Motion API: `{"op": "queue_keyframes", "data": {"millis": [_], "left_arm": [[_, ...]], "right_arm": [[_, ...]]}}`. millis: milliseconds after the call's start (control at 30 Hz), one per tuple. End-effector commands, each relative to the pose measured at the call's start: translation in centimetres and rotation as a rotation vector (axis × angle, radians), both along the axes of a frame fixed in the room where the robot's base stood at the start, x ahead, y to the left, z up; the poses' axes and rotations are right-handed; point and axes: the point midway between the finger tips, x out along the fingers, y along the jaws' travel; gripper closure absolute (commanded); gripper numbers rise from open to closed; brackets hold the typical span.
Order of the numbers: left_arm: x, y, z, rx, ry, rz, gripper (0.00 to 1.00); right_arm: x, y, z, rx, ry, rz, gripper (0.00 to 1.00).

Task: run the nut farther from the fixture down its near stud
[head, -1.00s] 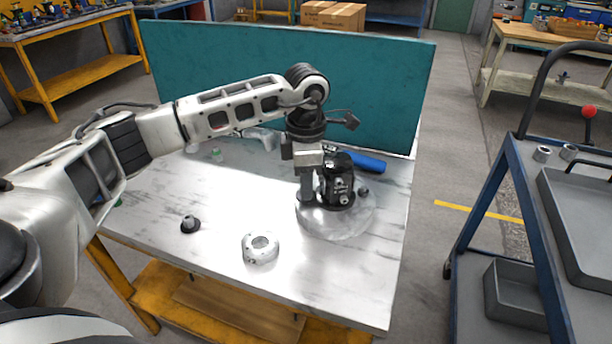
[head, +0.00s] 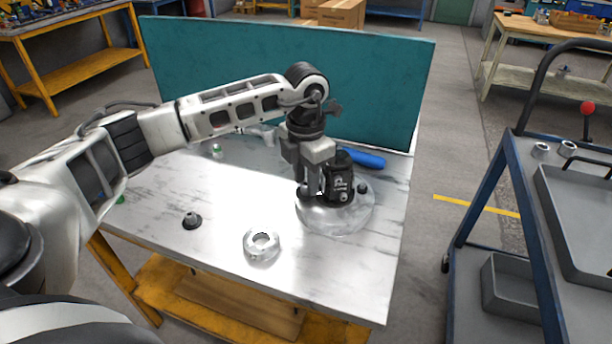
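The black hydraulic motor (head: 340,178) stands upright on a round grey metal base (head: 335,222) at the right of the table. A small dark nut-like part (head: 362,188) sits on the base right of the motor. My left gripper (head: 312,194) points down at the left side of the motor, its fingertips low over the base. A dark rounded part (head: 301,190) shows at its fingertips; it looks like the other nut, but the fingers partly hide it and its stud. I cannot tell whether the fingers are closed on it. My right gripper is not in view.
A pale metal ring (head: 262,245) and a dark flanged part (head: 192,221) lie on the table (head: 330,285). A blue-handled tool (head: 362,159) lies behind the motor. A teal panel (head: 385,85) closes the back. A blue cart (head: 530,190) stands at the right.

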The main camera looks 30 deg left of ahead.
Motion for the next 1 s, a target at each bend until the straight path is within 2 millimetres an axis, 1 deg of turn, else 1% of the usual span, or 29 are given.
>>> {"op": "queue_keyframes", "data": {"millis": [33,133,367,467,600,700,800,1000], "left_arm": [[0.0,0.0,0.0,0.000,0.000,-0.001,0.72],[0.0,0.0,0.0,0.000,0.000,-0.001,1.00],[0.0,0.0,0.0,0.000,0.000,-0.020,1.00],[0.1,0.0,-0.2,0.001,-0.003,-0.135,1.00],[0.0,0.0,-0.2,0.002,-0.002,-0.360,1.00],[0.0,0.1,-0.2,0.001,-0.002,-0.466,1.00],[0.0,0.0,-0.1,0.001,-0.002,-0.503,1.00],[0.0,0.0,-0.1,0.001,-0.002,-0.503,1.00]], "right_arm": [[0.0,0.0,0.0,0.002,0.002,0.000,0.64],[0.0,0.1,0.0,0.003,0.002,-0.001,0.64],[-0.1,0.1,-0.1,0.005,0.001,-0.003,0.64],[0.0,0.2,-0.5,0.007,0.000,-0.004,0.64],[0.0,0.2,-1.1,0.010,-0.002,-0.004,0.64],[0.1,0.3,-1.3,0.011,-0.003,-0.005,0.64],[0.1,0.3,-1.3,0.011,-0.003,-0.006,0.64],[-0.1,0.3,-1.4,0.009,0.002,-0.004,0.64]]}}
